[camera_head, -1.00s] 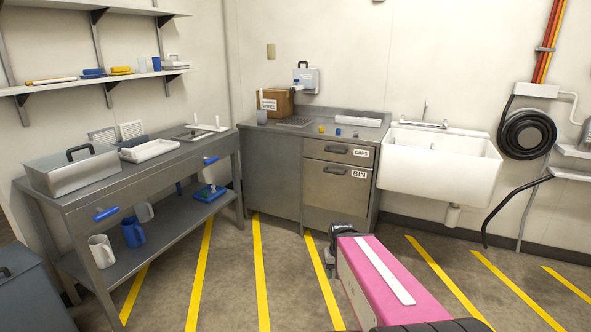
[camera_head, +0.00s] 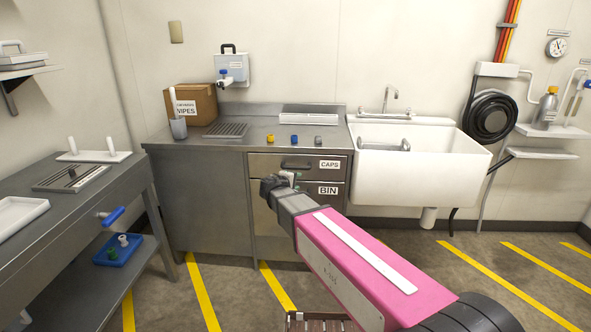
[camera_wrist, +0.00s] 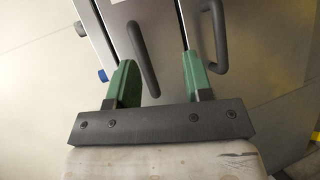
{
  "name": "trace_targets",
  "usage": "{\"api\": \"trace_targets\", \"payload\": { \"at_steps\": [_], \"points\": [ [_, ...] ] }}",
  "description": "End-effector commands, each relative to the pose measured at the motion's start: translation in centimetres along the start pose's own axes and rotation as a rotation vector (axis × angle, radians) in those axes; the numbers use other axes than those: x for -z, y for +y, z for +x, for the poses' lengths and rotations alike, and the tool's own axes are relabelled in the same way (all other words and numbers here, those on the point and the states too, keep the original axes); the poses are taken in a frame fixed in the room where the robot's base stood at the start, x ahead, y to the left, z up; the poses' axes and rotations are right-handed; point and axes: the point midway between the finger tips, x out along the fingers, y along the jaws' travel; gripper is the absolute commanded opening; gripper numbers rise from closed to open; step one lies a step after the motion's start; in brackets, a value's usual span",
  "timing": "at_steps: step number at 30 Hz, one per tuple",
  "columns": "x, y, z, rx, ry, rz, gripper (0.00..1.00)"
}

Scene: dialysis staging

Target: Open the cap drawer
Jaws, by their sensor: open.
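The cap drawer (camera_head: 262,163), labelled CAPS, is the upper drawer in the steel counter and looks closed. Its dark bar handle (camera_head: 297,164) also shows in the wrist view (camera_wrist: 143,58), lying between the lines of my two green fingers. My gripper (camera_wrist: 160,62) is open and empty, a short way in front of the drawer. I cannot tell whether a finger touches the handle. In the head view my gripper (camera_head: 281,180) partly hides the drawer fronts. The BIN drawer (camera_head: 332,201) is directly below, its handle (camera_wrist: 219,36) right of my right finger in the wrist view.
Yellow (camera_head: 270,138), blue (camera_head: 294,139) and greyish (camera_head: 318,140) caps stand on the counter (camera_head: 225,147). A white sink (camera_head: 420,175) is to the right. A steel side table (camera_head: 70,215) stands left. The striped floor in front is mostly open.

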Motion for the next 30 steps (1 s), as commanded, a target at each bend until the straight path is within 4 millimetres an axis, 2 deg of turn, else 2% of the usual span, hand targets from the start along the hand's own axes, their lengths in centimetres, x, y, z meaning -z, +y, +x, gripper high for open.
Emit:
{"api": "trace_targets", "payload": {
  "at_steps": [1,3,8,11,24,30],
  "points": [
    [1.9,0.7,-0.7,-0.039,0.028,-0.027,0.46],
    [3.4,1.4,-1.4,-0.082,0.054,-0.055,0.46],
    [4.8,2.1,-1.8,-0.122,0.078,-0.083,0.46],
    [4.8,2.3,-0.7,-0.124,0.077,-0.083,0.46],
    [5.4,3.1,6.6,-0.121,0.076,-0.082,0.46],
    [5.5,3.3,8.2,-0.121,0.076,-0.082,0.46]
  ]
}}
